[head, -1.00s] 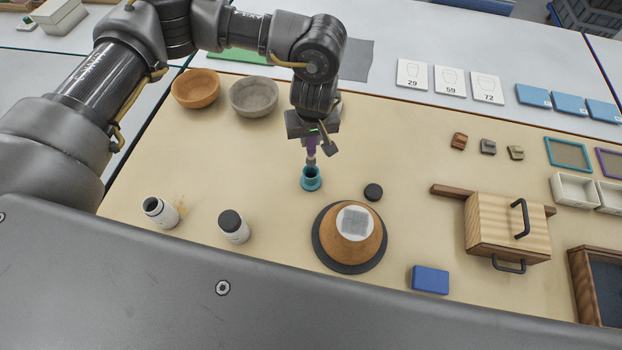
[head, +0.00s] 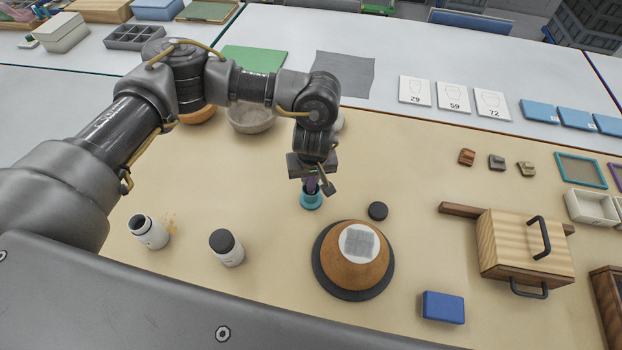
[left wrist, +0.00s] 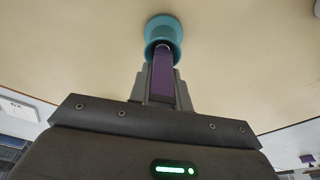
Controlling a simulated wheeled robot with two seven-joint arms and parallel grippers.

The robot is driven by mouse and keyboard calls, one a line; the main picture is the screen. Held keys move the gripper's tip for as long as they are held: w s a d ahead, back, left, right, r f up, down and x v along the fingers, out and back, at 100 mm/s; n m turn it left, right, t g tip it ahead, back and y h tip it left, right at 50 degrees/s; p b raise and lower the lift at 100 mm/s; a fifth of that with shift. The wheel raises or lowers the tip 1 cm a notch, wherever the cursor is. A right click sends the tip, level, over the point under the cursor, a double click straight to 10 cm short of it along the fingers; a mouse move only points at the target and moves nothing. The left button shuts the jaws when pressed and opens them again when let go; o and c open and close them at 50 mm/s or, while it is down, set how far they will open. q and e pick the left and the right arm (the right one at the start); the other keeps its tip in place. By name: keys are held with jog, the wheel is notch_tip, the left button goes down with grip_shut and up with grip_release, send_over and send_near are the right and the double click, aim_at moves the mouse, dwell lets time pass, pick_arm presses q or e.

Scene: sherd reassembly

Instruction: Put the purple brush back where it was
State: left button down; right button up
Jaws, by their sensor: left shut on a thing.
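The purple brush (head: 312,184) is upright in my left gripper (head: 313,187), which is shut on its handle. Its lower end is inside the teal holder (head: 311,201), a small cup standing on the tan mat. In the left wrist view the purple handle (left wrist: 163,78) lies between the fingers (left wrist: 163,88) and runs into the teal holder (left wrist: 163,30). How deep the brush sits in the cup is hidden. My right gripper is not in view.
Right of the holder are a black lid (head: 378,211) and an orange bowl (head: 352,268) upside down on a dark disc. An open white jar (head: 148,232) and a black-capped jar (head: 227,248) stand front left. Two bowls (head: 250,118) are behind, partly covered by my arm.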

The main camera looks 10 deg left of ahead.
pick_arm(q)
jog(key=c, duration=1.3)
grip_release()
jog(key=shift+r, duration=0.15)
notch_tip(320, 180, up, 12)
jog(key=s+b, duration=0.1)
jog(key=s, duration=0.1)
jog(key=shift+d, duration=0.4)
